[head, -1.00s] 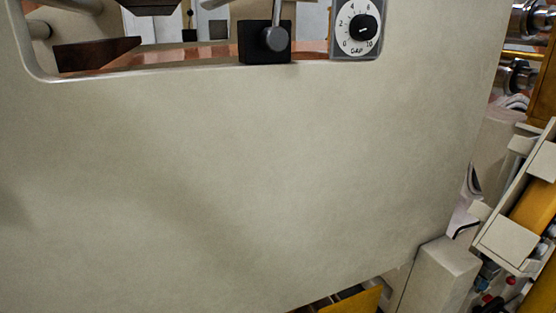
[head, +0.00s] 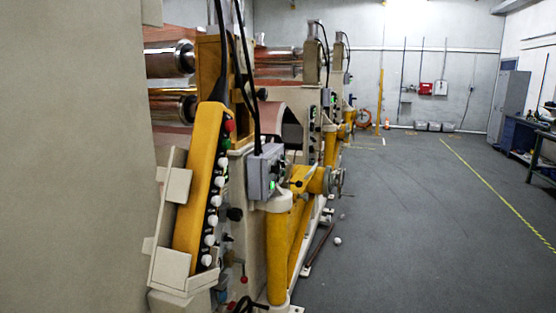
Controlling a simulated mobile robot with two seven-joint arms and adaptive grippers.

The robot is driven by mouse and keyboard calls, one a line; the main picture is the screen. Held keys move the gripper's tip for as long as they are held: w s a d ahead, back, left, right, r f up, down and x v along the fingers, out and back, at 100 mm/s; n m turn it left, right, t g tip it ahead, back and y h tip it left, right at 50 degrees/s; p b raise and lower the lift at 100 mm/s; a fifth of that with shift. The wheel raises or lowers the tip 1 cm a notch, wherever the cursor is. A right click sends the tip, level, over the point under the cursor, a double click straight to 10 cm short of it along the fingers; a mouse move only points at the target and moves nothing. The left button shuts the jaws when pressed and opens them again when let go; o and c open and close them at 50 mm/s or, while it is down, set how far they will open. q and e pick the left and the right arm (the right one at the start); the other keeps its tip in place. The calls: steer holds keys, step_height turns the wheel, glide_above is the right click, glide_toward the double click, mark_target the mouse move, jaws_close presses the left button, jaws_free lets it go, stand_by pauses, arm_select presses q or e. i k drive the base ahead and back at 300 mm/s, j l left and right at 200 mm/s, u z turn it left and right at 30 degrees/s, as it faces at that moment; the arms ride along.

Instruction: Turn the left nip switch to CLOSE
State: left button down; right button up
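A tilted yellow control panel (head: 192,190) is mounted on the near machine, left of the middle. A column of several white knobs (head: 215,201) runs down its dark right-hand face, with a red button (head: 229,126) at the top. The face is seen nearly edge-on and its labels are too small to read. I cannot tell which knob is the left nip switch, or its setting. Neither of my grippers shows.
A plain beige machine wall (head: 70,160) fills the left side. A grey box (head: 262,175) and a yellow post (head: 278,250) stand just right of the panel. Open grey floor (head: 410,220) lies to the right, with a yellow line (head: 490,190) and a workbench (head: 522,135) beyond.

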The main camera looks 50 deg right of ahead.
mark_target(276, 169)
steer(key=l+u, duration=0.1)
steer(key=l, duration=0.45)
steer(key=k+l+u, duration=0.1)
steer(key=l, duration=0.4)
steer(key=l+u, duration=0.1)
steer(key=l, duration=0.45)
steer(key=k+l+u, duration=0.1)
steer(key=l, duration=0.4)
steer(key=k+l+u, duration=0.15)
steer(key=l, duration=0.4)
steer(key=l+u, duration=0.15)
steer(key=l, duration=0.7)
steer(key=l+u, duration=0.15)
steer(key=l, duration=0.7)
steer(key=k+l+u, duration=0.2)
steer(key=l, duration=0.6)
steer(key=i+l, duration=0.1)
steer(key=l, duration=0.4)
steer(key=i+l, duration=0.1)
steer(key=l, duration=0.4)
steer(key=u, duration=0.05)
